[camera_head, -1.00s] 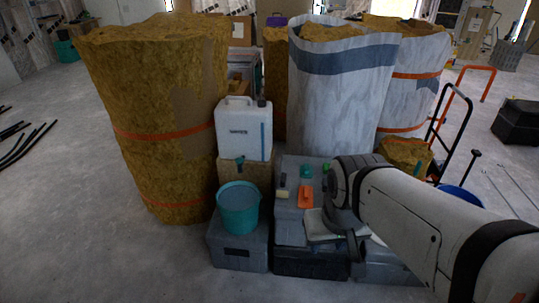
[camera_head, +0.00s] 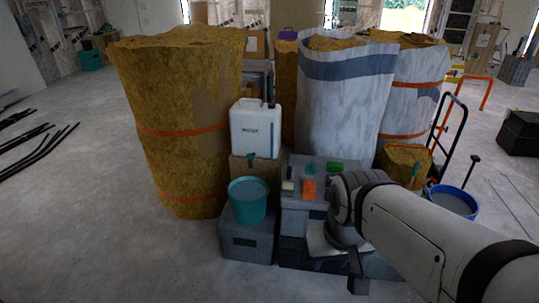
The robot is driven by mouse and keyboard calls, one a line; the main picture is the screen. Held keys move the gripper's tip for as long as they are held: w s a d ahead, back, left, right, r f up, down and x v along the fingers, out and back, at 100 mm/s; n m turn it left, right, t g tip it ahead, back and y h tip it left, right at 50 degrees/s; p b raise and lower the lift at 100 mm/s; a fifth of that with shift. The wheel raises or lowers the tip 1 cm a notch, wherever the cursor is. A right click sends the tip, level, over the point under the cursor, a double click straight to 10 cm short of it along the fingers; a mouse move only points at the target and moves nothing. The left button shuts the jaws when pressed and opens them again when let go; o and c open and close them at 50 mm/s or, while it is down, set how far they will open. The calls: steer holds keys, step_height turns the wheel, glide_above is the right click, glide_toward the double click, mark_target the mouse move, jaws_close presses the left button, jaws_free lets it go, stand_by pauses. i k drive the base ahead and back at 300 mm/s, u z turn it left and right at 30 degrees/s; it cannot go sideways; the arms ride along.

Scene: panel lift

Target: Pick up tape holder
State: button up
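Several small items lie on a grey case (camera_head: 293,220): an orange one (camera_head: 309,189), a teal one (camera_head: 310,168), a green one (camera_head: 335,166) and a pale yellow one (camera_head: 288,186). I cannot tell which of them, if any, is the tape holder. My arm comes in from the lower right. My gripper (camera_head: 357,284) points down at the front of the cases, right of and nearer than the orange item. Its fingers are dark and small, and I cannot make out a gap or anything held. My wrist hides the right part of the case top.
A teal bucket (camera_head: 249,206) stands on a grey box (camera_head: 246,242) at left, with a white canister (camera_head: 255,128) behind. Tall yellow insulation rolls (camera_head: 185,110) and a white wrapped roll (camera_head: 345,105) stand behind. A blue bucket (camera_head: 452,203) is at right.

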mark_target(288, 185)
steer(key=u, duration=0.25)
steer(key=i, duration=2.1)
steer(key=z, duration=0.65)
steer(key=k, duration=0.95)
steer(key=z, duration=0.15)
steer(key=i, duration=0.95)
steer(key=u, duration=0.05)
